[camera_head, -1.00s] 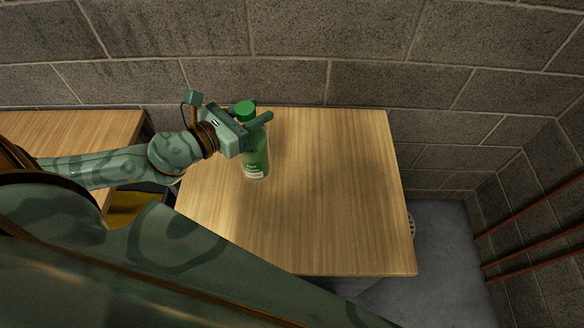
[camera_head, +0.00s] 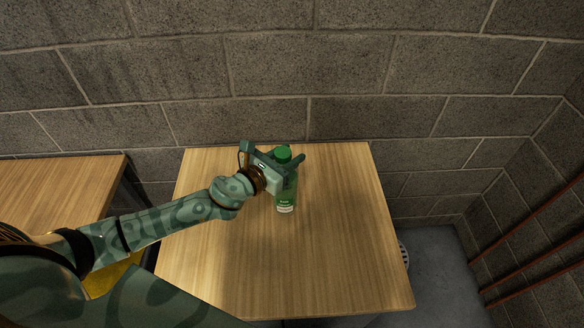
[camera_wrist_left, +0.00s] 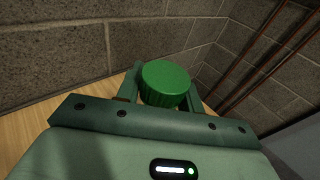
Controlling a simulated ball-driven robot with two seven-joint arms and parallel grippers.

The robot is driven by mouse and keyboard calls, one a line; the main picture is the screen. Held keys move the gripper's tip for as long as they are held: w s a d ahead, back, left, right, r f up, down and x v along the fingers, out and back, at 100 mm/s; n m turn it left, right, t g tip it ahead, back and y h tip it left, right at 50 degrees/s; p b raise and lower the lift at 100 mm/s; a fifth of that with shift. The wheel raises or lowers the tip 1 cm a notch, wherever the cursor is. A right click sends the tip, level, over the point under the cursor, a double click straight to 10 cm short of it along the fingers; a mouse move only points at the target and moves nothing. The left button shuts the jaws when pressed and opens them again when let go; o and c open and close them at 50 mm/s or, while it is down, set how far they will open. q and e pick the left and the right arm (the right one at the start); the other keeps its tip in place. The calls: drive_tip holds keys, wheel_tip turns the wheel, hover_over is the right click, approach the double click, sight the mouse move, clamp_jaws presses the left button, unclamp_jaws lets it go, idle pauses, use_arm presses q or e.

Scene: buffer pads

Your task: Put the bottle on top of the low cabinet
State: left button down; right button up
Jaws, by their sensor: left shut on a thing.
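The green bottle (camera_head: 286,203) has a green cap and a pale label near its base. It is upright over the wooden top of the low cabinet (camera_head: 330,250), towards its back; I cannot tell whether its base touches the top. My left gripper (camera_head: 291,168) is shut on the bottle just below the cap. In the left wrist view the green cap (camera_wrist_left: 165,83) sits between the two fingers, and the bottle's body is hidden. My right gripper is not in view.
A second wooden surface (camera_head: 60,195) stands at the left, across a gap with something yellow below. A block wall (camera_head: 330,65) runs behind the cabinet. Rust-coloured pipes (camera_head: 530,240) line the right wall. The top's right and front are clear.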

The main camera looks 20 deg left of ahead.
use_arm(q)
drive_tip(key=shift+w+d+f, duration=0.15)
drive_tip(key=shift+w+f, duration=0.15)
drive_tip(key=f+b, duration=0.1)
drive_tip(key=f, duration=0.1)
drive_tip(key=f+b, duration=0.1)
drive_tip(key=f, duration=0.1)
drive_tip(key=shift+w+d+b, duration=0.15)
drive_tip(key=shift+w+b, duration=0.05)
drive_tip(key=shift+b, duration=0.15)
drive_tip(key=shift+r, duration=0.2)
drive_tip(key=shift+f, duration=0.1)
drive_tip(key=c, duration=0.9)
unclamp_jaws()
drive_tip(key=shift+s, duration=0.1)
